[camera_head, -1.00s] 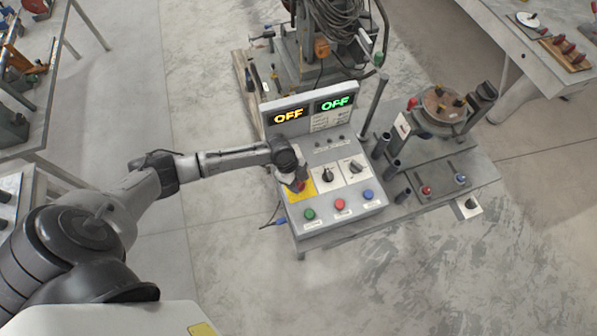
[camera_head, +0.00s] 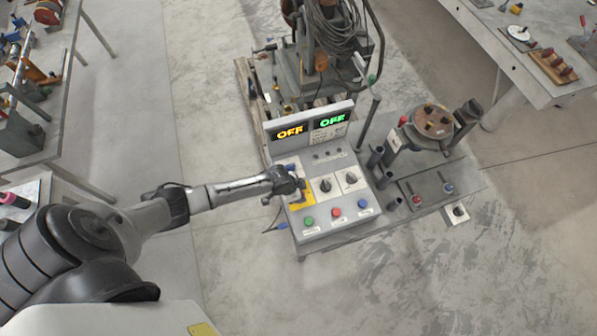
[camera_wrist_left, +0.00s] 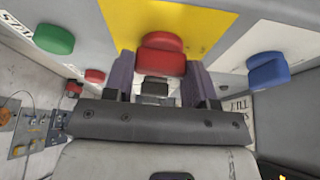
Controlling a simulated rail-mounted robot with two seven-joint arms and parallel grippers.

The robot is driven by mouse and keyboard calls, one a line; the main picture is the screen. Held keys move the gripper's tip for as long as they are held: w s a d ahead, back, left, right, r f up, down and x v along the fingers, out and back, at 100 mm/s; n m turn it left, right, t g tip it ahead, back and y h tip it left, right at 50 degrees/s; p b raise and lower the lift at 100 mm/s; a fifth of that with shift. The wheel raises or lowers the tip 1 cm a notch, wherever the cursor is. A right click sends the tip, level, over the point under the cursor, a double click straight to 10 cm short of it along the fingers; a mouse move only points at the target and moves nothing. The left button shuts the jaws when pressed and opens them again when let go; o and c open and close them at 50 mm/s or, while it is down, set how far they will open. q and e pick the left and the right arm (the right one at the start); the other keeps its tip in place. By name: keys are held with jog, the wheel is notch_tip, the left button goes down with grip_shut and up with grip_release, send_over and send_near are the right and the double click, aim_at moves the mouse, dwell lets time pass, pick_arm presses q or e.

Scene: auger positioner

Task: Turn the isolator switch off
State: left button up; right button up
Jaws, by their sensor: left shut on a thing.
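The control box (camera_head: 338,230) stands in the middle of the head view with a yellow plate (camera_head: 307,199) on its sloped face. The isolator switch, a red handle (camera_wrist_left: 161,55), sits on the yellow plate (camera_wrist_left: 115,20) in the left wrist view. My left gripper (camera_head: 298,190) is at the plate, its fingers (camera_wrist_left: 159,80) on both sides of the red handle and shut on it. The gripper hides the handle in the head view. Two displays, orange (camera_head: 290,132) and green (camera_head: 333,120), both read OFF. My right gripper is not in view.
Green (camera_head: 309,221), red (camera_head: 335,212) and blue (camera_head: 362,204) buttons line the lower face. A round fixture (camera_head: 433,121) stands at the right. Floor is clear in front.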

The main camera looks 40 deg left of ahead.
pick_arm(q)
jog(key=shift+r+n+p, duration=0.1)
jog(key=shift+n+p, duration=0.25)
jog(key=shift+n, duration=0.15)
jog(key=o, duration=0.9)
jog(key=shift+r, duration=0.15)
jog(key=v, duration=1.3)
jog(key=shift+s+d+r, duration=0.1)
jog(key=shift+s+r, duration=0.05)
jog(key=shift+r, duration=0.05)
